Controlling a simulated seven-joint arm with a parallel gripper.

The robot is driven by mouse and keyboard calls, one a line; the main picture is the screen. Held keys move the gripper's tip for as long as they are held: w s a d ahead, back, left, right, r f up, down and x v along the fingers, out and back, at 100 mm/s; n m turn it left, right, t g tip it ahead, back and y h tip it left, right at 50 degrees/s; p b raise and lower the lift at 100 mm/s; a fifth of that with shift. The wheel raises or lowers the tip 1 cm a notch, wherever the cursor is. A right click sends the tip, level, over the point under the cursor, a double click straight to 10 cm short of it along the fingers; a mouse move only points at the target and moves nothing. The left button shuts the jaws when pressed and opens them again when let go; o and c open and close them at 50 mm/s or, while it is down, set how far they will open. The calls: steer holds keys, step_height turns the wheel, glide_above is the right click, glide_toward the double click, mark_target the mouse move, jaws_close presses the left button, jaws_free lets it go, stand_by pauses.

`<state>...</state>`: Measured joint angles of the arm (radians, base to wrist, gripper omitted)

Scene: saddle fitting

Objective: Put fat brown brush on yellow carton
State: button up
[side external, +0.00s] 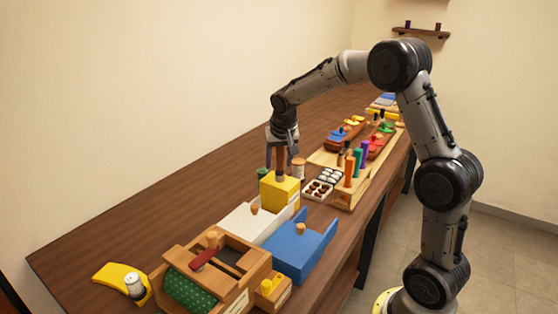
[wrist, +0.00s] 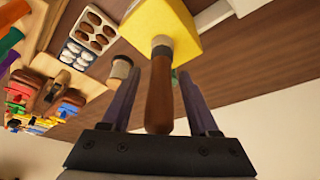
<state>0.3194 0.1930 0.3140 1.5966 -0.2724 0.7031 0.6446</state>
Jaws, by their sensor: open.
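The yellow carton (side external: 280,192) stands on the table below my gripper and fills the top middle of the wrist view (wrist: 160,22). The fat brown brush (wrist: 160,95) has a thick brown handle and a grey-brown collar. It stands upright with its collar end at the carton's top face, apparently touching it; its bristles cannot be made out. My gripper (side external: 281,160) is open around the handle. In the wrist view, the two fingers (wrist: 159,90) stand on either side of the brush, with a visible gap to the handle on both sides.
A pale jar (side external: 298,168) and a green cylinder (side external: 262,174) stand close behind the carton. A tray of brown pieces (side external: 319,190) is to its right. A white bin (side external: 250,225), a blue bin (side external: 298,252) and a wooden box (side external: 215,265) stand in front. Bare table lies to the left.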

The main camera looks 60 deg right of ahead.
steer(key=v, duration=1.2)
steer(key=s+a+r+n+t+y, duration=0.15)
steer(key=s+a+n, duration=0.25)
steer(key=s+a, duration=0.75)
steer(key=s+a+f+n+y, duration=0.1)
steer(key=s+a+f+n, duration=0.1)
steer(key=s, duration=0.5)
steer(key=s+a+f+n, duration=0.2)
steer(key=s+f+n, duration=0.1)
steer(key=s, duration=0.4)
steer(key=shift+f+t+y, duration=0.35)
steer(key=shift+t, duration=0.1)
